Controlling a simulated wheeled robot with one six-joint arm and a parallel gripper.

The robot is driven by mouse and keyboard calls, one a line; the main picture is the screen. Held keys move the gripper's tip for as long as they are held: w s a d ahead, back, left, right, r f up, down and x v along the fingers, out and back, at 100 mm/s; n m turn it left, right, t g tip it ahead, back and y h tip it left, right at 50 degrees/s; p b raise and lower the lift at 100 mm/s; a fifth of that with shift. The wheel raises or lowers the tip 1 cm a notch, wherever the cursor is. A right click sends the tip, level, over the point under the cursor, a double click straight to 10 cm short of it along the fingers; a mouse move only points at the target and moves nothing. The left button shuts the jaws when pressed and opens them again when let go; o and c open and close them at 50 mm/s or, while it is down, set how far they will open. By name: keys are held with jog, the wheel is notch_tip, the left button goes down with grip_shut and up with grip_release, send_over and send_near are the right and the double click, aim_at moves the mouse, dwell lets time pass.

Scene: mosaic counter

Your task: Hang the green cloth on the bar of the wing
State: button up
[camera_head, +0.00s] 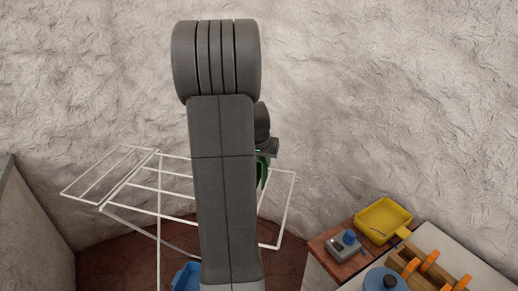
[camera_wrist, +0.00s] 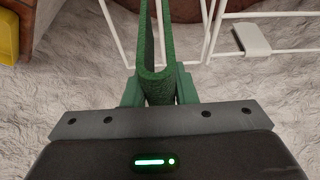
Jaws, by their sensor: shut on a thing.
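The green cloth (camera_wrist: 158,84) is folded between the fingers of my gripper (camera_wrist: 159,92) in the wrist view, and its two sides reach away from the jaws. My gripper is shut on it. In the head view only a strip of the cloth (camera_head: 262,172) shows to the right of my arm, below the gripper. The white drying rack (camera_head: 158,235) stands behind my arm, with a barred wing (camera_head: 110,171) at left and another part (camera_head: 292,205) at right. In the wrist view, white rack bars (camera_wrist: 213,32) pass close to the cloth; I cannot tell if they touch.
A counter (camera_head: 318,246) at lower right holds a yellow tray (camera_head: 376,230), a small grey device with a blue knob (camera_head: 347,245), a blue lidded pot (camera_head: 384,283) and orange-handled tools (camera_head: 431,260). A blue container (camera_head: 186,277) is below the rack. A rough wall (camera_head: 390,90) stands behind.

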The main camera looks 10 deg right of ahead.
jog(key=shift+w+f+b, duration=0.15)
jog(key=shift+f+b, duration=1.8)
jog(key=shift+f, duration=1.3)
jog(key=shift+w+f+b, duration=0.1)
jog(key=shift+f+b, duration=1.8)
jog(key=shift+f, duration=1.3)
jog(key=shift+f+b, duration=3.35)
jog(key=o, duration=1.1)
jog(key=shift+c, duration=0.2)
